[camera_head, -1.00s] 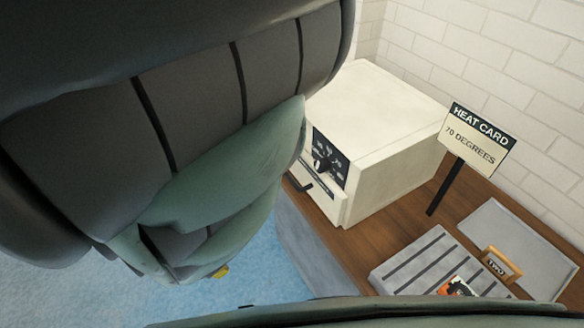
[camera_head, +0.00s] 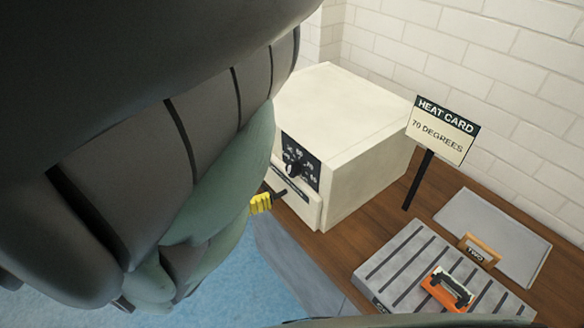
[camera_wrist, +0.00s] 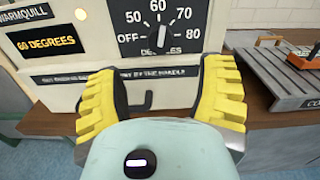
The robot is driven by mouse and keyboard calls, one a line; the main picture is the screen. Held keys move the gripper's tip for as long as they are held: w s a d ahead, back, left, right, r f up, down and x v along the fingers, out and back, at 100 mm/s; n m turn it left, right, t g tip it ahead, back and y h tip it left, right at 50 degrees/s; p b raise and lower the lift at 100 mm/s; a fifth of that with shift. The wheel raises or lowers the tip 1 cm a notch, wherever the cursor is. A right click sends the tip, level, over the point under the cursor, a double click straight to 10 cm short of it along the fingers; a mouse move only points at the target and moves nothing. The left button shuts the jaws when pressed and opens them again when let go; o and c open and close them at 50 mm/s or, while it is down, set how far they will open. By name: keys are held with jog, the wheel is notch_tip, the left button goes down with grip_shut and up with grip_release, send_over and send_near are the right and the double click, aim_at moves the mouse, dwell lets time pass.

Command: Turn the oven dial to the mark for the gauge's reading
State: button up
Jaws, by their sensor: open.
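The cream oven (camera_head: 350,125) stands on the wooden counter, with a black dial panel on its front. In the wrist view the dial (camera_wrist: 158,40) is a dark knob with a pale line, ringed by OFF, 50, 60, 70 and 80. The line seems to point up near 60; its exact angle is hard to tell. A dark display (camera_wrist: 46,43) left of it reads 60 DEGREES. The heat card (camera_head: 443,130) reads 70 DEGREES. My gripper (camera_wrist: 160,75) is open and empty, its yellow fingers below the dial and apart from it. One yellow fingertip also shows in the head view.
A dark handle (camera_wrist: 140,98) sits on the oven front between my fingers. Right of the oven are a grey slotted rack (camera_head: 395,262) with an orange item (camera_head: 447,290), a small tag (camera_head: 478,252) and a grey tray (camera_head: 520,235). Blue floor lies before the counter.

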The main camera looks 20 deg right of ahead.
aim_at(289, 171)
jog(key=b+x, duration=0.1)
jog(key=x, duration=0.9)
jog(key=shift+w+d+f, duration=0.1)
jog(key=shift+d, duration=0.05)
jog(key=c, duration=1.2)
